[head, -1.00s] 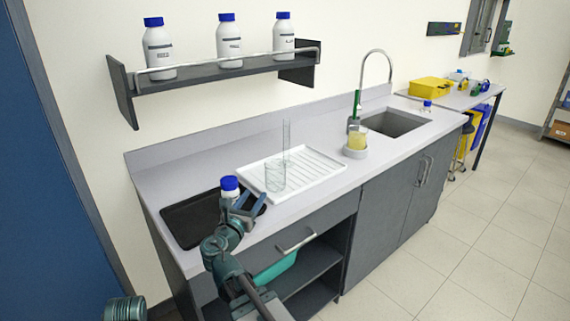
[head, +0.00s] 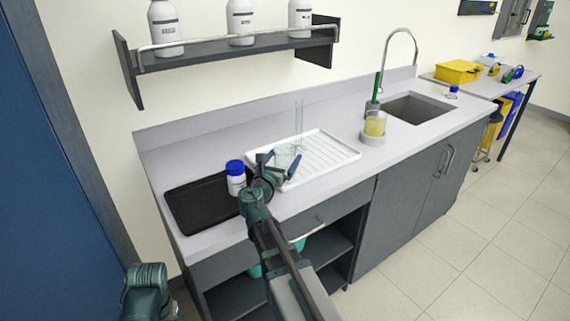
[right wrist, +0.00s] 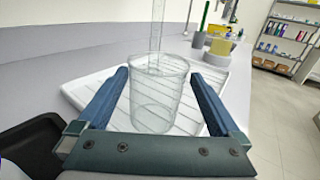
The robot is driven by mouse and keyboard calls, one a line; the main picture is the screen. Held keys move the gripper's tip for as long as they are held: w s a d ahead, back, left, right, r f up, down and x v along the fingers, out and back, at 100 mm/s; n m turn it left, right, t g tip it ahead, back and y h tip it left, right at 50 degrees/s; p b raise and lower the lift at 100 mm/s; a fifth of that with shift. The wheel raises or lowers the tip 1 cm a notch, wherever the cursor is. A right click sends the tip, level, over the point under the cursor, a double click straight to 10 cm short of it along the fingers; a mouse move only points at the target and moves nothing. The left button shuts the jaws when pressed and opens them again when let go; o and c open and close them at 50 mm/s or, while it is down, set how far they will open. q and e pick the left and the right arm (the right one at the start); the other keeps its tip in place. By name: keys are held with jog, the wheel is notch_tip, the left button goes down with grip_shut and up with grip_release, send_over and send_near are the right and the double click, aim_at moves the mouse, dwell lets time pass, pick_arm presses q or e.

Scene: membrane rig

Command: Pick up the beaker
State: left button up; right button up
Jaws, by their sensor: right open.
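The beaker is clear glass and stands upright on the white ribbed drying tray (head: 335,157). In the right wrist view the beaker (right wrist: 157,95) is between the two blue fingers of my right gripper (right wrist: 165,100), which are spread with a visible gap on each side. In the head view my right gripper (head: 279,165) is at the tray's left end and covers much of the beaker (head: 286,152). My left arm's end shows at the bottom left of the head view, but its jaws cannot be made out.
A tall glass cylinder (head: 298,120) stands just behind the beaker. A white bottle with a blue cap (head: 236,178) stands left of my right gripper, by the black tray (head: 196,207). A container of yellow liquid (head: 374,124) stands right, near the sink (head: 415,108).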

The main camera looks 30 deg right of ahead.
aim_at(289, 150)
jog(key=shift+f+x, duration=0.15)
jog(key=shift+x, duration=1.15)
jog(key=shift+f+x, duration=0.1)
jog(key=shift+x, duration=1.25)
jog(key=shift+w+a, duration=0.1)
jog(key=shift+a, duration=0.05)
jog(key=c, duration=1.2)
